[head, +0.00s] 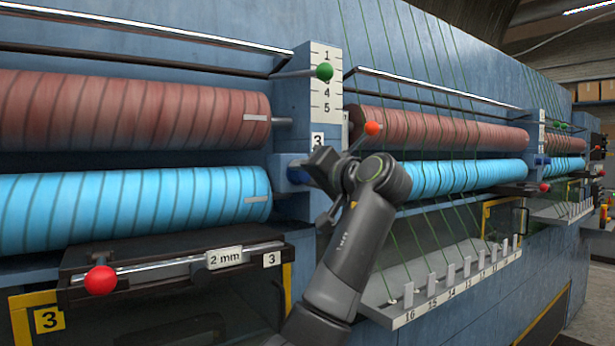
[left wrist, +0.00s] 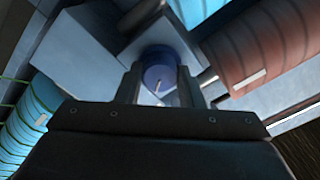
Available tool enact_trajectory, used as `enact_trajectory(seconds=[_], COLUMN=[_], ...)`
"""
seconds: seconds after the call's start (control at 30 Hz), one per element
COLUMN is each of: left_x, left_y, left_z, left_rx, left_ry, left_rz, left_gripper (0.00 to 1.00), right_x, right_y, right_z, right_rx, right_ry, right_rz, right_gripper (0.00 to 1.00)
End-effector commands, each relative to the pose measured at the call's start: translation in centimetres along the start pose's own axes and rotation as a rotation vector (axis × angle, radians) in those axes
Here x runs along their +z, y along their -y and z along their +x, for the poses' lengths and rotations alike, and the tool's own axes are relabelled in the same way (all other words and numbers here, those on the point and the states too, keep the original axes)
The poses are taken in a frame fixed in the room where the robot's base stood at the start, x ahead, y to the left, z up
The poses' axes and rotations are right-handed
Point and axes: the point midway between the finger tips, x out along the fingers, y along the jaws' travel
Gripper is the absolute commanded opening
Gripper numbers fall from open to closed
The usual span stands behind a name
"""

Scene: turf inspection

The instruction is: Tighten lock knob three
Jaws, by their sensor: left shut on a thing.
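The blue lock knob (head: 297,175) is on the post under the white label 3 (head: 317,140), between the left and right roller sections. My left gripper (head: 311,172) is at the knob, coming from the right, and partly hides it. In the left wrist view the round blue knob (left wrist: 160,72) lies between the two fingers of my left gripper (left wrist: 158,88), which is shut on it. The knob's turn position cannot be told. My right gripper is not in view.
Red-brown rollers (head: 130,112) and light blue rollers (head: 130,208) flank the post. A lever with an orange ball (head: 373,128) stands just above my arm. A green ball lever (head: 324,71) is on the scale, and a red ball (head: 100,280) is at the lower left.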

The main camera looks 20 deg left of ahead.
Motion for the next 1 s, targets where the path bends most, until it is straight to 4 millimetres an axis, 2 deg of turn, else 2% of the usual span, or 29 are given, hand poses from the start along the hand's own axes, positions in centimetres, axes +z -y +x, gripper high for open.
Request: enact_trajectory(seconds=[0.03, 0.6, 1.0], left_x=[-0.3, -0.3, -0.4], left_y=[0.5, 0.6, 0.7], left_z=[-0.1, -0.1, -0.1], left_rx=[-0.008, -0.004, -0.002], left_ry=[-0.011, -0.013, -0.014], left_rz=[-0.052, -0.588, -0.86], left_gripper=[0.11, 0.11, 0.11], right_x=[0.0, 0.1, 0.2], right_y=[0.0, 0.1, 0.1], right_z=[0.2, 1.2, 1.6], right_rx=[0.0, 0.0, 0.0], right_ry=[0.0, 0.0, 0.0], right_rz=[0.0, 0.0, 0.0], right_gripper=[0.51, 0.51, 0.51])
